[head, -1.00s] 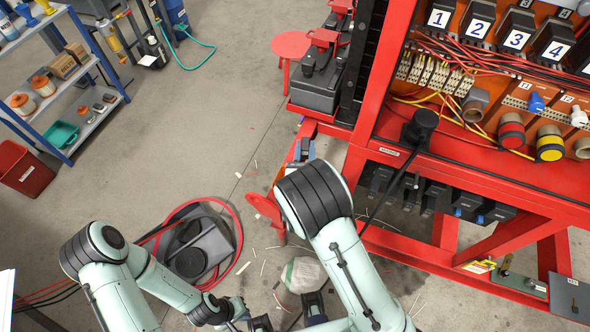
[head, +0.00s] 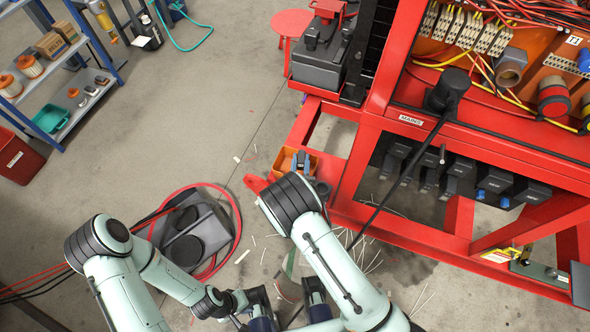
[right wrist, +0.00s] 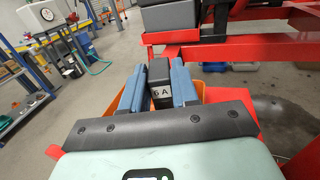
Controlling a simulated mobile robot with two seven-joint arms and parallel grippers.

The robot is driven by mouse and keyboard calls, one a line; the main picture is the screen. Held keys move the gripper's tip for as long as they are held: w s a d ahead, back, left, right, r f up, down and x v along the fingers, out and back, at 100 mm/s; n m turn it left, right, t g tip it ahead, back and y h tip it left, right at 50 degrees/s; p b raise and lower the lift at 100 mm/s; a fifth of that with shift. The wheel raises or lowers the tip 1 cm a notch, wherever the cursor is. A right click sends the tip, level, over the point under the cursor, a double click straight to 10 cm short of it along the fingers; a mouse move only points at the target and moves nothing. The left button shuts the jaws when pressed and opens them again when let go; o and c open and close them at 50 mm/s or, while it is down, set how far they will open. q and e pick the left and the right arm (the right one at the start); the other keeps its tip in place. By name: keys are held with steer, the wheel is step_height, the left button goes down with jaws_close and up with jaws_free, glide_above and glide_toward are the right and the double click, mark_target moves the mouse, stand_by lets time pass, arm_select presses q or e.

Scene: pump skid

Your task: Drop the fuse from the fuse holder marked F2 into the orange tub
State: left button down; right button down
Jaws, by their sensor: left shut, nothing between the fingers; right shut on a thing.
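The fuse (right wrist: 160,84), a dark block marked 6 A, is upright between the blue fingers of my right gripper (right wrist: 158,85) in the right wrist view. That gripper is shut on it. The orange tub (head: 284,158) shows just beyond my right elbow in the head view, with my right gripper (head: 301,161) over it. The tub's orange wall (right wrist: 204,91) shows behind the fingers in the right wrist view. My left gripper (head: 262,308) is low in the head view, shut and empty, its fingertips hard to make out. I cannot read an F2 mark.
The red skid frame (head: 480,150) with a MAINS label stands to the right of the tub. A black cable (head: 405,180) hangs down its front. A red hose (head: 238,225) lies around a dark base on the floor. Blue shelving (head: 75,115) stands at the left.

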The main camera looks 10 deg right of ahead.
step_height(320, 180, down, 2)
steer(key=shift+b, duration=0.55)
steer(key=shift+r, duration=0.1)
steer(key=c, duration=0.8)
jaws_free()
steer(key=v, duration=1.3)
steer(key=shift+s, duration=0.15)
